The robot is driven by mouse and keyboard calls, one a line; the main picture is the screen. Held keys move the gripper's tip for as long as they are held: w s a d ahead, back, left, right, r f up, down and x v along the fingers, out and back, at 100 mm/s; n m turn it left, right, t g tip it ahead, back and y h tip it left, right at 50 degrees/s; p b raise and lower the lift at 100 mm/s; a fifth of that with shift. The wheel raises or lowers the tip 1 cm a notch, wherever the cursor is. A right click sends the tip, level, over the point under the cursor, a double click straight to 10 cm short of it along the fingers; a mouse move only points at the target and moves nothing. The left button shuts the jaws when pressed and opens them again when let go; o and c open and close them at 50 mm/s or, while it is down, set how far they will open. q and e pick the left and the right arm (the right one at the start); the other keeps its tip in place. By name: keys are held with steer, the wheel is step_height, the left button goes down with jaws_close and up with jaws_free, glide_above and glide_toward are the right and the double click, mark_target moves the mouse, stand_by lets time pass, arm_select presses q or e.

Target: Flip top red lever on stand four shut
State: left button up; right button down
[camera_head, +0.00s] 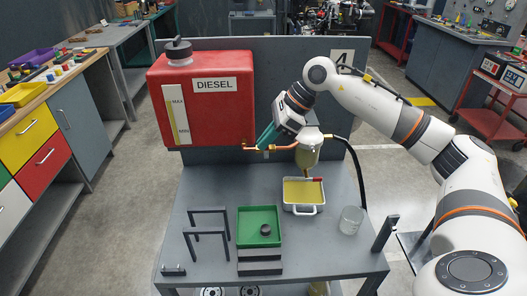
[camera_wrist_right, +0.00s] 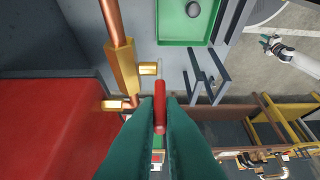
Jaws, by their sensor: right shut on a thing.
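The red fuel tank marked DIESEL (camera_head: 215,110) stands at the back of the stand, whose panel carries the sign 4 (camera_head: 341,57). A copper pipe (camera_head: 283,147) runs from the tank outlet to the filter with a glass bowl (camera_head: 308,153). My right gripper (camera_head: 262,141) is at the brass valve by the outlet. In the wrist view its green fingers are shut on the red lever (camera_wrist_right: 160,103), beside the brass valve body (camera_wrist_right: 122,68). The head view hides this lever. My left gripper (camera_wrist_right: 269,42) shows small in the wrist view, fingers apart and empty, away from the stand.
Below the filter, a white tray of yellow liquid (camera_head: 303,191) has a red piece (camera_head: 317,180) above it. A green tray (camera_head: 258,219), black brackets (camera_head: 208,234) and a glass jar (camera_head: 351,220) stand on the grey table. A black hose (camera_head: 357,170) hangs right of the filter.

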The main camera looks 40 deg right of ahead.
steer(key=shift+d+f+y+b, duration=0.1)
steer(key=shift+y+b, duration=0.2)
steer(key=shift+b, duration=0.05)
arm_select(q)
steer(key=shift+f, duration=0.75)
arm_select(e)
steer(key=c, duration=1.6)
jaws_free()
steer(key=shift+o, duration=0.2)
